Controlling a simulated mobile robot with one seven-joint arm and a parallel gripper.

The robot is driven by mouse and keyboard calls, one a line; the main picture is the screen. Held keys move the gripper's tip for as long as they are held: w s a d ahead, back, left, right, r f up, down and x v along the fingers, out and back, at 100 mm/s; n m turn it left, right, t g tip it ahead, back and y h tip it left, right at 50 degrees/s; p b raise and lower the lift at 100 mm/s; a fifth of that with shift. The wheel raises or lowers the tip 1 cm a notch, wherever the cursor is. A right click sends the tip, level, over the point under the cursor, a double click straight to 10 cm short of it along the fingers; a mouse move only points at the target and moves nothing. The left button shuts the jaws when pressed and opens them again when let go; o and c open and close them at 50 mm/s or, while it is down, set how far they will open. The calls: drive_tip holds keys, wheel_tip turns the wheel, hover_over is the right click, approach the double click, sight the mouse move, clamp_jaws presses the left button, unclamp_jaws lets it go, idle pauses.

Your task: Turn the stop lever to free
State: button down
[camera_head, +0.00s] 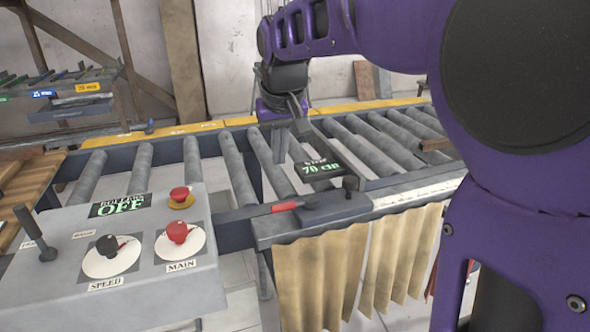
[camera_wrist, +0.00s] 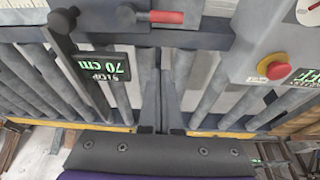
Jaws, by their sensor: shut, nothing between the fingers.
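A short lever with a red grip (camera_head: 287,206) lies flat on the dark front rail, its grip pointing left from a dark pivot. I take it as the stop lever; no free mark is legible. It also shows at the top of the wrist view (camera_wrist: 166,17). A stop display (camera_head: 320,169) reading 70 cm sits just behind it. My gripper (camera_head: 280,160) is shut and empty, pointing down over the rollers behind the lever and left of the display. In the wrist view its fingers (camera_wrist: 159,65) are together, apart from the red grip.
A grey control box (camera_head: 120,245) stands at left with a ROLLERS OFF display (camera_head: 121,205), a red mushroom button (camera_head: 180,194), and speed and main knobs. A black knob (camera_head: 350,183) rises right of the lever. A tan strip curtain (camera_head: 350,260) hangs below the rail.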

sight(293, 205)
drive_tip(key=shift+n, duration=0.3)
drive_tip(key=x, duration=0.3)
drive_tip(key=b+x, duration=0.1)
drive_tip(key=x, duration=0.3)
drive_tip(key=s+b+x, duration=0.1)
drive_tip(key=x, duration=0.2)
drive_tip(key=shift+s+a+f, duration=0.1)
drive_tip(key=shift+a+f, duration=0.2)
drive_tip(key=shift+f, duration=0.1)
drive_tip(key=shift+s+d+r, duration=0.2)
drive_tip(key=shift+s+r, duration=0.05)
drive_tip(key=shift+s, duration=0.35)
drive_tip(key=shift+s+d+r, duration=0.15)
drive_tip(key=shift+s+r, duration=0.05)
drive_tip(key=shift+s, duration=0.4)
drive_tip(key=shift+s+d+r, duration=0.1)
drive_tip(key=shift+s+d, duration=0.1)
drive_tip(key=shift+s, duration=0.4)
